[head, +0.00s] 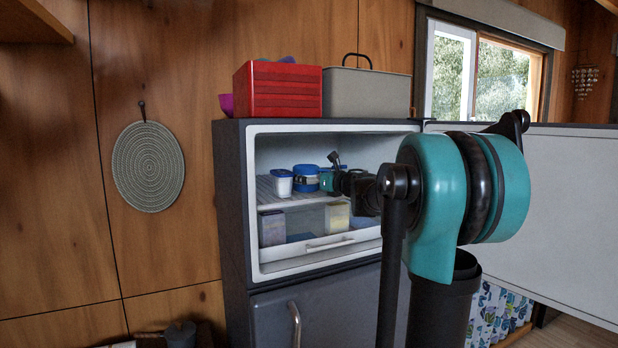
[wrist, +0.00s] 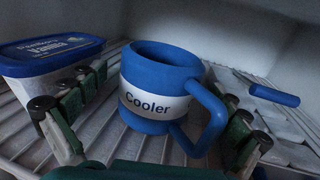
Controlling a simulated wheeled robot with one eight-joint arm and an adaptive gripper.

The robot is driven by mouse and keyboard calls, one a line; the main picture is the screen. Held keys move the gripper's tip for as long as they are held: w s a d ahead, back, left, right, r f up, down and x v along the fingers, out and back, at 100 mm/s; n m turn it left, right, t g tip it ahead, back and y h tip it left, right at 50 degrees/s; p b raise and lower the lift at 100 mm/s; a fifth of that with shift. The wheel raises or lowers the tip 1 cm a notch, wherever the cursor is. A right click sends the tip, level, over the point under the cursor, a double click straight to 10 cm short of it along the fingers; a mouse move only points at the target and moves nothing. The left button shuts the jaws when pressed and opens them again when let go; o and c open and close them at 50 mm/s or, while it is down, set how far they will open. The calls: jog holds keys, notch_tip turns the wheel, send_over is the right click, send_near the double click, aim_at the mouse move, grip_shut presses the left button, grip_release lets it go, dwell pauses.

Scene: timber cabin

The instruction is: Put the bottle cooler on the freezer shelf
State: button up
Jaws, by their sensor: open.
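The bottle cooler (wrist: 155,85) is a blue mug shape with a white band reading "Cooler" and a blue handle on its right side. In the wrist view it stands upright, or nearly so, on the ribbed freezer shelf (wrist: 110,150). It also shows small and blue in the head view (head: 305,177), on the upper freezer shelf (head: 266,194). My gripper (wrist: 152,112) is open, with its fingers on either side of the cooler. I see no clear finger contact with it. In the head view my arm reaches into the freezer and partly hides the shelf.
A white tub with a blue lid (wrist: 50,68) stands close left of the cooler. A small blue bar-shaped thing (wrist: 274,95) lies to the right. The freezer door (head: 560,210) stands open at right. Containers, including a yellowish one (head: 337,215), sit on the level below.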

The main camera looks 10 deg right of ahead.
jog(key=v, duration=1.1)
jog(key=shift+s, duration=0.25)
jog(key=shift+d, duration=0.15)
jog(key=s+d+f+m+h, duration=0.3)
jog(key=d+f+m+h, duration=0.3)
jog(key=m, duration=0.7)
jog(key=s+d+f+m+h, duration=0.3)
jog(key=d+f+m+h, duration=0.35)
jog(key=m, duration=0.75)
jog(key=s+a+f+m+g, duration=0.25)
jog(key=s+f+m, duration=0.3)
jog(key=f, duration=0.45)
jog(key=s+a+f+m+g, duration=0.2)
jog(key=s+f+m+g, duration=0.3)
jog(key=f, duration=0.5)
jog(key=s+a+f+m+g+y, duration=0.2)
jog(key=s+a+f, duration=0.2)
jog(key=s+f, duration=0.2)
jog(key=s+a+f+m+g+y, duration=0.1)
jog(key=s+a+f+m+g, duration=0.1)
jog(key=s+a+f, duration=0.3)
jog(key=s, duration=0.4)
jog(key=shift+f+y, duration=0.35)
jog(key=shift+f, duration=0.05)
